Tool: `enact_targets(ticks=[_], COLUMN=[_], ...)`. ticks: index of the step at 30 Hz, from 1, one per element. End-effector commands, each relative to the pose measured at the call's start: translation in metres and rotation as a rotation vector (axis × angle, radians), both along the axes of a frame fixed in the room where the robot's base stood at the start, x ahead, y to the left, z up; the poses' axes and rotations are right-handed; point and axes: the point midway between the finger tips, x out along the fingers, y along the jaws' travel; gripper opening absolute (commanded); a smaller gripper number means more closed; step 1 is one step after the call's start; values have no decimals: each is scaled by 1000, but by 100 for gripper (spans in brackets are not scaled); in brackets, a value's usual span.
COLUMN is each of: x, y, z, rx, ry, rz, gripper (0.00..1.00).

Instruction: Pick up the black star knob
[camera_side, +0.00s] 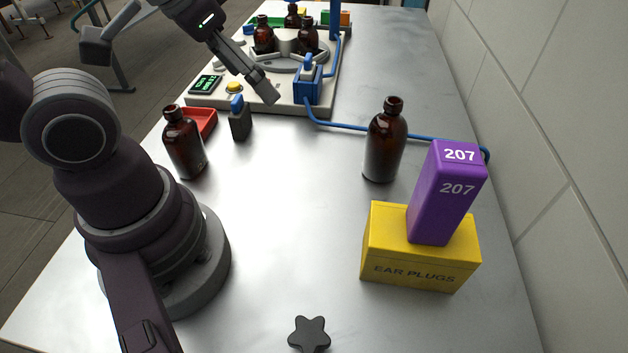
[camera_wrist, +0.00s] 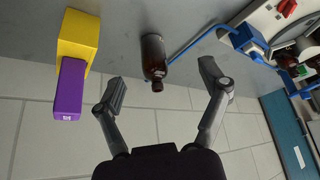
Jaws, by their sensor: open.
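The black star knob (camera_side: 309,333) sits on the grey metal table at the bottom middle of the side view, with its rounded points spread out. Its lower end is at the picture's edge. It does not show in the wrist view. My gripper (camera_wrist: 162,85) is open, with its two fingers wide apart and nothing held between them. In the wrist view an amber bottle (camera_wrist: 153,58) shows in the gap between the fingers, beyond them. In the side view, my arm's end is at the top left, far from the knob.
A yellow ear plugs box (camera_side: 415,270) with a purple box (camera_side: 446,195) on it stands right of the knob. Amber bottles (camera_side: 384,145) (camera_side: 184,145) stand farther back. A red tray (camera_side: 207,122), blue hose (camera_side: 345,126) and bottle machine (camera_side: 287,104) lie beyond. The central table is clear.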

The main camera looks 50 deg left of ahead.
Motion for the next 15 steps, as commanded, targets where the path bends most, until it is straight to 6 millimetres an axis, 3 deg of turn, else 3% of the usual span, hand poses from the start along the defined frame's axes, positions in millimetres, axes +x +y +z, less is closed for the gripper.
enact_targets(ticks=[10, 13, 15], x=[2, 10, 12], y=[-5, -33, -68], z=[-1, -11, -24], rx=[-17, -96, -160], ry=[16, 102, 193], rz=[16, 106, 222], gripper=[82, 82, 82])
